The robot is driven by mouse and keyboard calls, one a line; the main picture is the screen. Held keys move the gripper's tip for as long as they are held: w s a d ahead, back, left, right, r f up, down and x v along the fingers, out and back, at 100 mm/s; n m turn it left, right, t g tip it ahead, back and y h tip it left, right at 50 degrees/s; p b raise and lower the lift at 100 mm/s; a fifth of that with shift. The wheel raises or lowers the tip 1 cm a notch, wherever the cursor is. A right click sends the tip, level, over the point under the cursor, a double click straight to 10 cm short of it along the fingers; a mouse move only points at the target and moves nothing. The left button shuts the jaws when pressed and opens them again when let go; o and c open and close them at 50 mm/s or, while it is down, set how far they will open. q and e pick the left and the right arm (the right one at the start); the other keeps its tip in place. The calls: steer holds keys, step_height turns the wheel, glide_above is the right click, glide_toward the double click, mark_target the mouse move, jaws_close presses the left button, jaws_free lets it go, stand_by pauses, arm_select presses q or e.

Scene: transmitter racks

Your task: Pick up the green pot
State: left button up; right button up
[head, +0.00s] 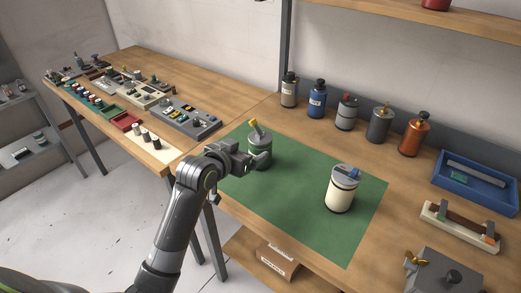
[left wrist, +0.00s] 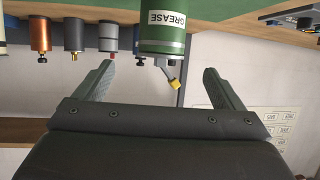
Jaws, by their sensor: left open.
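The green pot (head: 260,152) stands upright at the left part of the green mat (head: 300,212), with a yellow-tipped brush or handle at its top. In the left wrist view the green pot (left wrist: 162,32) shows upside down, with a label reading GREASE. My left gripper (head: 258,160) is at the pot's near left side in the head view and hides part of it. In the left wrist view the left gripper (left wrist: 158,80) is open, its two fingers apart with the pot's top end ahead of the gap. I cannot tell whether a finger touches the pot. My right gripper is not in view.
A cream pot (head: 342,190) with a blue item on top stands on the mat's right side. Several bottles, including an orange one (head: 414,135), line the bench's back. A blue tray (head: 476,184) is at the right. Bare mat lies between the pots.

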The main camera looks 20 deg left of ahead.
mark_target(255, 145)
arm_select(q)
steer(key=x, duration=0.5)
steer(key=shift+w+f, duration=0.1)
steer(key=shift+w, duration=0.1)
steer(key=shift+w+f+p, duration=0.1)
steer(key=shift+w+p, duration=0.25)
steer(key=shift+p, duration=0.1)
steer(key=shift+p+x, duration=0.45)
steer(key=shift+x, duration=1.85)
steer(key=shift+s+f, duration=0.15)
steer(key=c, duration=1.2)
steer(key=shift+c, duration=0.7)
